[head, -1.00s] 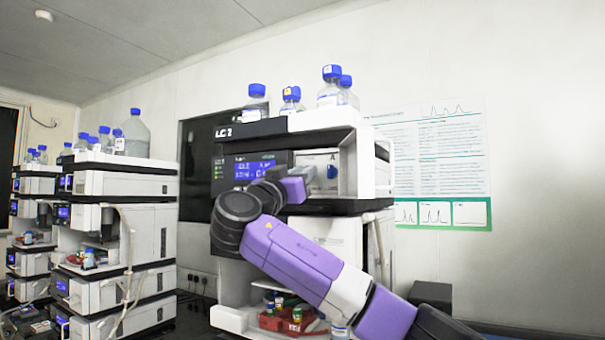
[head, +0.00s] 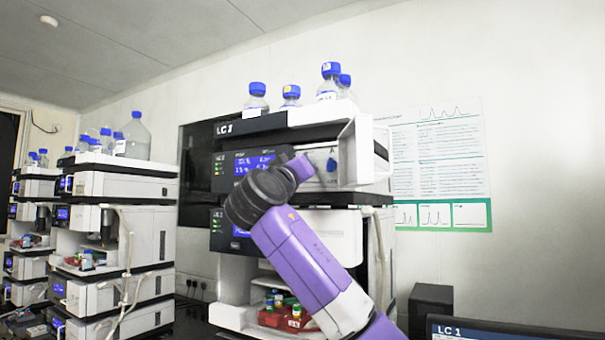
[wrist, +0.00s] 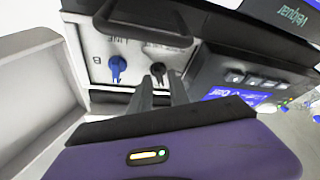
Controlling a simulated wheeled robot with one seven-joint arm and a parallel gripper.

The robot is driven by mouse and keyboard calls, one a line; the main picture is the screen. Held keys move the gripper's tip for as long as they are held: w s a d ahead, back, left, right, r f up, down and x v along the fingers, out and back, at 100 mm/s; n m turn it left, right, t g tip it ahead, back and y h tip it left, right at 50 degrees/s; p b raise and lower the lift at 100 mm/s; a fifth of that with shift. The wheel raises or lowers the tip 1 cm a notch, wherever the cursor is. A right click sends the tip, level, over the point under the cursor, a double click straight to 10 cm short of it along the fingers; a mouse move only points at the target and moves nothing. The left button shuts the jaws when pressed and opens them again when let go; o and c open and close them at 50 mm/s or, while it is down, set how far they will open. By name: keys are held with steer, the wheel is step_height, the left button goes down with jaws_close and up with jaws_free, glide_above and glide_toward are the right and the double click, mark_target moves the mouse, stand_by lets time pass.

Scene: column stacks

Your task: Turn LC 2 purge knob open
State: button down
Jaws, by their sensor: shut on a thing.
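The instrument stack (head: 290,125) stands ahead with a light valve panel in its upper module; its top label is hard to read. In the wrist view the panel (wrist: 88,45) carries a blue knob (wrist: 118,67) on the left and a small dark knob (wrist: 158,70) right of it. The blue knob also shows in the head view (head: 331,165). My gripper (wrist: 158,86) is shut on the dark knob, its fingertips at the panel. My purple wrist and arm cover part of the stack in the head view, hiding the dark knob there.
Capped bottles (head: 290,96) stand on top of the stack. A white open door or flap (wrist: 35,85) is close left of my gripper in the wrist view, with a display (wrist: 228,93) on the right. Other stacks (head: 120,215) stand left. A monitor (head: 500,328) is at lower right.

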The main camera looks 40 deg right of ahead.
steer(key=n+y+p, duration=0.1)
steer(key=n, duration=0.1)
steer(key=n+t+y, duration=0.1)
steer(key=n, duration=0.1)
steer(key=n+t+y+p, duration=0.1)
steer(key=n, duration=0.2)
steer(key=shift+r+p, duration=0.25)
steer(key=shift+p, duration=0.1)
steer(key=n+y+p, duration=0.1)
steer(key=n+p, duration=0.1)
steer(key=n, duration=0.1)
steer(key=shift+a+n, duration=0.1)
steer(key=shift+n, duration=0.3)
steer(key=shift+f+n+y+p, duration=0.1)
steer(key=shift+n+y+p, duration=0.3)
steer(key=shift+n+p, duration=0.4)
steer(key=shift+f, duration=0.1)
steer(key=c, duration=1.5)
jaws_free()
steer(key=shift+c, duration=0.2)
steer(key=b+v, duration=0.2)
steer(key=v, duration=0.5)
steer(key=shift+s+a, duration=0.25)
steer(key=shift+a, duration=0.05)
